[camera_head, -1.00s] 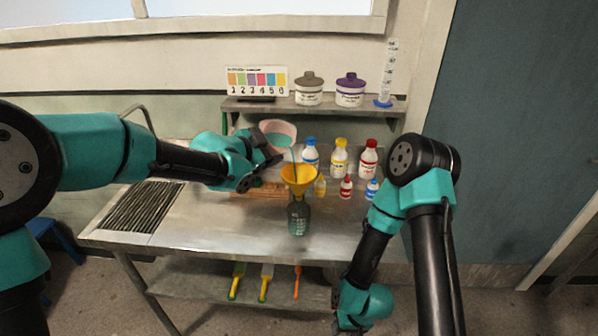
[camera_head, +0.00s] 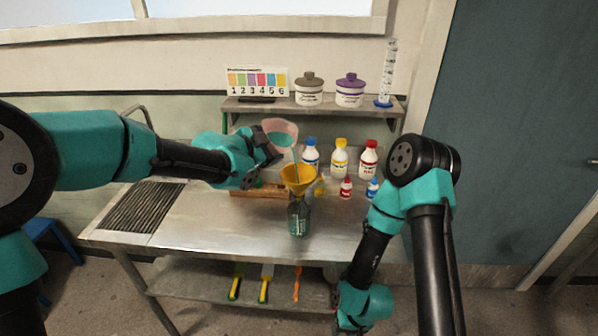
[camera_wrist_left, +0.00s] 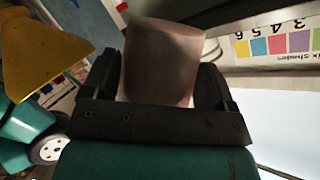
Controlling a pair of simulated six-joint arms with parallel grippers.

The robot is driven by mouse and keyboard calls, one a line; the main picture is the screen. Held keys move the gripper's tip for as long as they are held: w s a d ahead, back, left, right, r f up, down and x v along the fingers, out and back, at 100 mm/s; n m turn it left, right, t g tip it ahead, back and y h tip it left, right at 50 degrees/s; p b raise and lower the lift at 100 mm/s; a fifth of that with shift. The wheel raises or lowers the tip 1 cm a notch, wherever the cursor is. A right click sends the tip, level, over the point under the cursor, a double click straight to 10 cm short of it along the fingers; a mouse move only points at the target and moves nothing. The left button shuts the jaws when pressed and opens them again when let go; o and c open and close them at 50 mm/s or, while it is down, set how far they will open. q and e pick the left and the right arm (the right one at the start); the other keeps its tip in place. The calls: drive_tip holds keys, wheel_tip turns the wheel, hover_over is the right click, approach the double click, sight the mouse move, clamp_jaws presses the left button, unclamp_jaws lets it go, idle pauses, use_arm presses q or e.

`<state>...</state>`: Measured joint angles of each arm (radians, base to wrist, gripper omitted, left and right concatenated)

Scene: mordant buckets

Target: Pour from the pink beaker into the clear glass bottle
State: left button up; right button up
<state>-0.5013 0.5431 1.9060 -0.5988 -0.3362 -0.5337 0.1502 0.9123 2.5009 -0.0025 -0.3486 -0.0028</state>
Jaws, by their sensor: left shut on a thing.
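The pink beaker (camera_head: 291,127) is tilted to the right, with teal liquid in it. A thin teal stream runs from its lip down into the yellow funnel (camera_head: 298,175). The funnel sits in the mouth of the clear glass bottle (camera_head: 299,219), which stands upright on the bench and looks dark green. My left gripper (camera_head: 270,143) is shut on the beaker, above and left of the funnel. In the left wrist view the beaker (camera_wrist_left: 163,60) sits between the fingers, with the funnel (camera_wrist_left: 40,55) at left. My right gripper (camera_head: 348,324) hangs low at the bottom edge, its fingers unclear.
Behind the funnel stand blue-, yellow- and red-capped bottles (camera_head: 340,158) and small dropper bottles (camera_head: 346,188). A wooden rack (camera_head: 257,191) lies left of the funnel. The shelf (camera_head: 240,103) holds jars, a colour card and a cylinder. The bench front left (camera_head: 210,230) is clear.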

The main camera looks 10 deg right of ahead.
use_arm(q)
drive_tip(key=shift+s+d+f+m+t, duration=0.1)
drive_tip(key=shift+f+m+t, duration=0.15)
drive_tip(key=shift+m, duration=0.35)
idle(1.7)
drive_tip(key=shift+r+m+t+y+b, duration=0.3)
drive_tip(key=shift+r+m+t, duration=0.05)
drive_tip(key=shift+r+m, duration=0.05)
idle(1.5)
drive_tip(key=shift+f+n, duration=0.35)
drive_tip(key=shift+n, duration=0.05)
drive_tip(key=shift+r+n+g, duration=0.15)
drive_tip(key=shift+n+g, duration=0.35)
drive_tip(key=shift+a, duration=0.2)
